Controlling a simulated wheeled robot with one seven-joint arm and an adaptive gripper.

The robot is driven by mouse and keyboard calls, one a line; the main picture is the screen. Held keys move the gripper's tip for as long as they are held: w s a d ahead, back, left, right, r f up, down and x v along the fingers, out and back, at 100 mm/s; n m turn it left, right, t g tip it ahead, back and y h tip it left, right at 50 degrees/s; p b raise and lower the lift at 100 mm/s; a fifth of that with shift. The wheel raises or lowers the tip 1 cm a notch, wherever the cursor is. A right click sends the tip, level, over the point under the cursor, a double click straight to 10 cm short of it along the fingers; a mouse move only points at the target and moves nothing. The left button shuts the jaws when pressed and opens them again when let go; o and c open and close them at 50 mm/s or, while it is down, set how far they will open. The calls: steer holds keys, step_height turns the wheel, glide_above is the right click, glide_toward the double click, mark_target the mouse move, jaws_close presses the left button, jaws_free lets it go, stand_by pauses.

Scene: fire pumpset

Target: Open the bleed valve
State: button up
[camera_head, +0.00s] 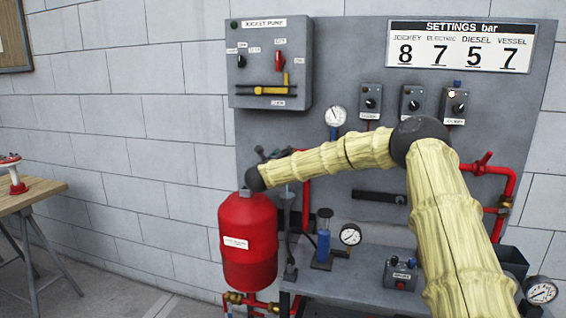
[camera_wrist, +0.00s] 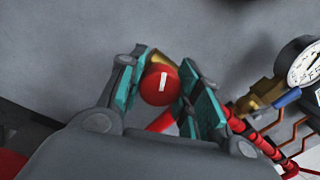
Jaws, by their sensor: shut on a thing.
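A small round red knob (camera_wrist: 160,86) with a white mark on its face sits on a brass fitting (camera_wrist: 158,59) in the wrist view. I take it to be the bleed valve, though no label is readable. My gripper (camera_wrist: 165,76) is shut on the knob, with one teal pad on each side. In the head view my gripper (camera_head: 268,154) is a small dark shape just above the red vessel (camera_head: 248,240), partly behind my arm's end. The knob is hidden there.
A pressure gauge (camera_wrist: 304,64) and red pipe (camera_wrist: 243,132) lie right of my gripper in the wrist view. In the head view, the jockey pump box (camera_head: 270,62) hangs above, and a blue cylinder (camera_head: 323,238) stands right of the vessel.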

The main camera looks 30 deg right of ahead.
steer(key=n+b, duration=0.1)
steer(key=n, duration=0.6)
steer(key=shift+n+t, duration=0.4)
steer(key=n+p, duration=0.1)
steer(key=n, duration=0.6)
steer(key=shift+a+t, duration=0.1)
steer(key=shift+t, duration=0.2)
steer(key=n+y+p, duration=0.1)
steer(key=n+p, duration=0.1)
steer(key=n, duration=0.3)
steer(key=shift+n, duration=0.3)
steer(key=n+p, duration=0.1)
steer(key=n, duration=0.2)
steer(key=shift+f+t+p, duration=0.15)
steer(key=shift+t+p, duration=0.15)
steer(key=shift+p, duration=0.05)
steer(key=shift+f+n+p, duration=0.15)
steer(key=shift+n+p, duration=0.2)
steer(key=shift+n, duration=0.45)
steer(key=shift+s+f, duration=0.1)
